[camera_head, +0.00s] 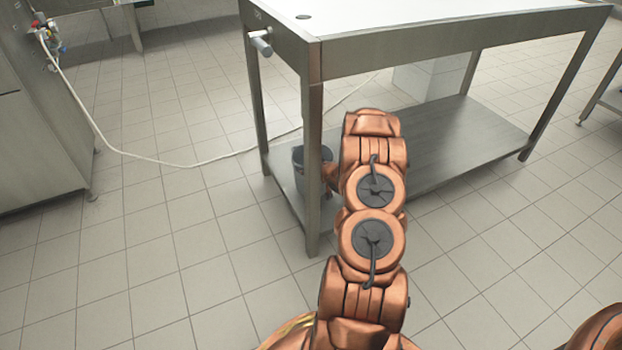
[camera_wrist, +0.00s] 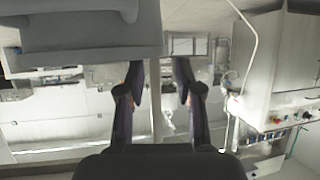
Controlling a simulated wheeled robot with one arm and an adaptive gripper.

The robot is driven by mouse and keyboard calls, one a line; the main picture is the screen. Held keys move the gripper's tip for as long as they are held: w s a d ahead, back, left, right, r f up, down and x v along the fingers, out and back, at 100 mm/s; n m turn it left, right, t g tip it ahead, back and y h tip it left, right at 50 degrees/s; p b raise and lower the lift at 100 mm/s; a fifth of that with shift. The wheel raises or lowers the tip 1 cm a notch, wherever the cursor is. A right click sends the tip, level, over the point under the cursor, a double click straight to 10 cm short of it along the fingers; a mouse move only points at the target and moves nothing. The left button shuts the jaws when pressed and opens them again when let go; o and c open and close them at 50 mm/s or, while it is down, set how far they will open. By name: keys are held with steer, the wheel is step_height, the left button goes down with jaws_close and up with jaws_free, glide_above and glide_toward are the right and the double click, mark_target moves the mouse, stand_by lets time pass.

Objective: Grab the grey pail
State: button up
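The grey pail (camera_head: 299,158) stands on the lower shelf of the steel table in the head view, near its left end. The front table leg covers part of it. A copper part of my arm reaches right beside the pail, and my gripper itself is hidden there. In the wrist view my gripper (camera_wrist: 159,76) has its two dark fingers spread apart with nothing held between them. I cannot make out the pail for sure in the wrist view; a large grey shape fills its upper left.
The steel table (camera_head: 430,52) has a top, legs and a low shelf (camera_head: 470,135) whose right part is bare. A steel cabinet (camera_head: 40,130) stands at left. A white hose (camera_head: 180,165) lies across the tiled floor, which is otherwise clear at front left.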

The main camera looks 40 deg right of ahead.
steer(key=b+x, duration=0.1)
steer(key=x, duration=0.3)
steer(key=shift+w+f, duration=0.15)
steer(key=shift+f, duration=0.05)
steer(key=shift+w, duration=0.4)
jaws_close()
stand_by(0.4)
